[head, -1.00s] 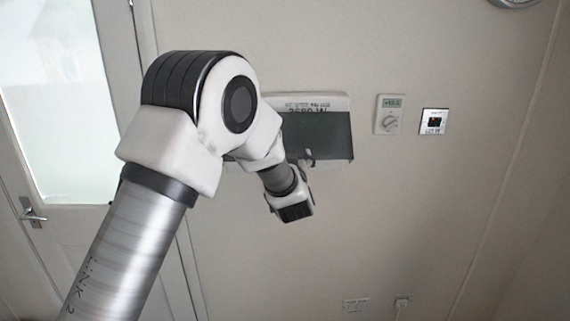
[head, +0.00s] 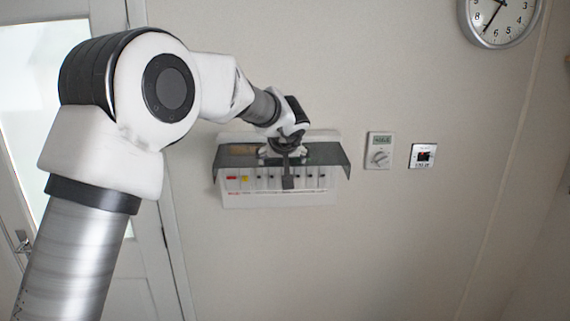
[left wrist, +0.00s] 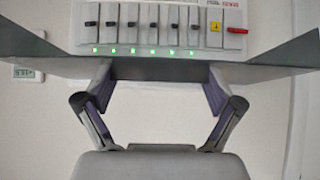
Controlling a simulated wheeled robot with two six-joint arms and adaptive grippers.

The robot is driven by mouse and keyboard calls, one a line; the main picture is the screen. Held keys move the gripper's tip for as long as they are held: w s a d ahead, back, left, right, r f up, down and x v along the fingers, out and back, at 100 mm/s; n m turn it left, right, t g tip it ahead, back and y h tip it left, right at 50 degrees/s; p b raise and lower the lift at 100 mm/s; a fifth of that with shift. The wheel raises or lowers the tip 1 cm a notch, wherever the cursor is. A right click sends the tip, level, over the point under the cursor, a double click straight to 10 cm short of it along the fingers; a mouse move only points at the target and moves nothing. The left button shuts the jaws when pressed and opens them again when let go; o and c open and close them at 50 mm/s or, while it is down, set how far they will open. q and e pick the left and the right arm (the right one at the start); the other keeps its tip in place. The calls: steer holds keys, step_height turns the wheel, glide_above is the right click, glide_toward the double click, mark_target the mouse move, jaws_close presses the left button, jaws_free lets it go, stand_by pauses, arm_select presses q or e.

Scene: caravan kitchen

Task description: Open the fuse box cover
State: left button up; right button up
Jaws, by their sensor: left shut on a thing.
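The white fuse box (head: 285,198) is on the wall in the middle of the head view. Its dark grey cover (head: 330,158) is swung up and juts outward, leaving the row of switches below in sight. My left gripper (head: 287,162) is at the middle of the cover, shut on it. In the left wrist view, the gripper (left wrist: 158,76) has one finger on each side of the middle, and both tips meet the edge of the cover (left wrist: 275,68). Beyond that edge are black switches with green lights, a yellow one and a red one. My right gripper is out of view.
A white thermostat (head: 378,151) and a small square panel (head: 423,157) are on the wall to the right of the box. A round clock (head: 498,18) hangs at the top right. A door with a handle (head: 22,242) is at the left. The wall below the box is clear.

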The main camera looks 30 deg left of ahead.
arm_select(q)
steer(key=shift+a+r+g, duration=0.1)
steer(key=shift+r+g, duration=0.2)
steer(key=shift+w, duration=0.1)
steer(key=o, duration=1.3)
steer(key=shift+o, duration=0.2)
